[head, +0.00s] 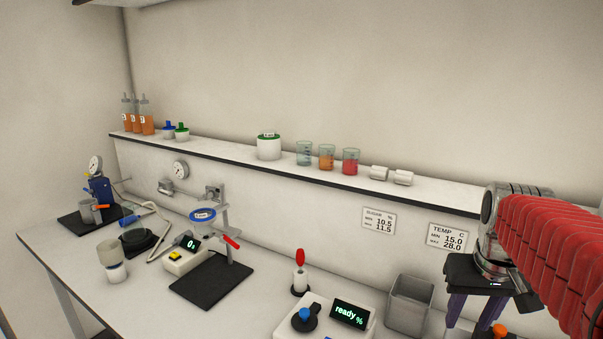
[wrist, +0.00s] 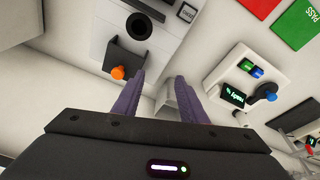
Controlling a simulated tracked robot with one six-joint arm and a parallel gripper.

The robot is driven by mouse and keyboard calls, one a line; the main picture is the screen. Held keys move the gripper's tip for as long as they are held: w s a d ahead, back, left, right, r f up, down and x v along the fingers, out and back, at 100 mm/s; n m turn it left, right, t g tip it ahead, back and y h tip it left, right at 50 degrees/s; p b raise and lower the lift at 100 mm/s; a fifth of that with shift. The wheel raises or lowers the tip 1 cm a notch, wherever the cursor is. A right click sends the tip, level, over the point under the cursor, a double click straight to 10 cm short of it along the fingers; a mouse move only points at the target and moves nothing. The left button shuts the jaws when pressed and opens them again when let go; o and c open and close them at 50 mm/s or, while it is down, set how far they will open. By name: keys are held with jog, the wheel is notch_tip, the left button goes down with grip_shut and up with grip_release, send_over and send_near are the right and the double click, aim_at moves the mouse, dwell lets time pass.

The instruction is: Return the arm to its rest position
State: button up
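My gripper (wrist: 161,88) shows in the wrist view with two purple fingers that stand apart, with nothing between them. In the head view my gripper (head: 468,312) hangs at the right, over the right end of the bench, below my red-sleeved arm (head: 555,240). Its fingertips run off the lower part of that picture. Beneath it in the wrist view are the pale bench surface and a dark bracket with an orange knob (wrist: 119,73).
A grey open bin (head: 409,305) stands just left of my gripper, beside a device with a "ready" display (head: 350,314). A wall shelf (head: 222,160) holds bottles and beakers. A stand with a black base (head: 211,281) is further left. Red and green pads (wrist: 300,22) show in the wrist view.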

jog(key=s+a+f+n+t, duration=0.1)
jog(key=s+a, duration=0.3)
jog(key=a, duration=0.4)
jog(key=s+a+f+n+t+y, duration=0.1)
jog(key=s+a+f+n+t, duration=0.1)
jog(key=s+a, duration=0.3)
jog(key=shift+s+a+f, duration=0.3)
jog(key=shift+a+f, duration=0.25)
jog(key=shift+a, duration=1.75)
